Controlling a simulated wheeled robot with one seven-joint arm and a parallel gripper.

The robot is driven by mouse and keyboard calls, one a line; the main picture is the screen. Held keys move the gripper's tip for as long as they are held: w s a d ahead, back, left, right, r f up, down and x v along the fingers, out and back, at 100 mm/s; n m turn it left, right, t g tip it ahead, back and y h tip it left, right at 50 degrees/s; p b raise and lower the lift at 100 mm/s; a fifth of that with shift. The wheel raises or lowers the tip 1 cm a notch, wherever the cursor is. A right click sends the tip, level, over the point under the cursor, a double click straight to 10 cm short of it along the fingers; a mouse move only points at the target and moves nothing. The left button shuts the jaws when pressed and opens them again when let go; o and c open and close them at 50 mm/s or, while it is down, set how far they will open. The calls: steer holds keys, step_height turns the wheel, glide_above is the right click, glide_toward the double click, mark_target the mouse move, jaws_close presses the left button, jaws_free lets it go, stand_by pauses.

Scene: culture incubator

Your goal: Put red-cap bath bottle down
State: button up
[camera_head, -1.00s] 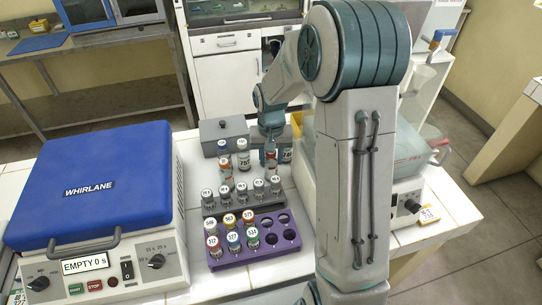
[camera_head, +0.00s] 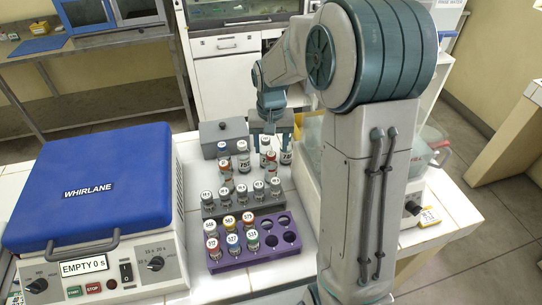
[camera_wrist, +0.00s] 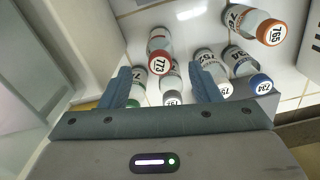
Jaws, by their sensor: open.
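The red-cap bottle (camera_wrist: 159,46), with 773 on its cap, stands on the white counter between and just beyond my open fingers in the wrist view. In the head view a red-cap bottle (camera_head: 271,163) stands at the back of the counter, below my gripper (camera_head: 271,127). My gripper (camera_wrist: 163,82) is open, with nothing held between its fingers. Other bottles stand close by, including a green-and-white one, white-cap ones, a blue-cap one (camera_wrist: 260,83) and an orange-cap one (camera_wrist: 270,32).
A grey rack (camera_head: 240,207) of grey-cap vials and a purple rack (camera_head: 262,256) with several vials and empty holes stand in front. A blue-lidded machine (camera_head: 90,180) is at left. A grey box (camera_head: 222,131) is behind; a bath unit (camera_head: 309,150) is close at right.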

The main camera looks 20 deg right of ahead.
step_height(320, 180, up, 6)
steer(key=shift+r, duration=0.1)
steer(key=s+r+n+t, duration=0.1)
steer(key=s+n+t, duration=0.1)
steer(key=s, duration=1.9)
steer(key=shift+s+r+t, duration=0.25)
steer(key=shift+r+t, duration=0.05)
steer(key=shift+t, duration=0.2)
steer(key=c, duration=0.4)
steer(key=shift+c, duration=0.3)
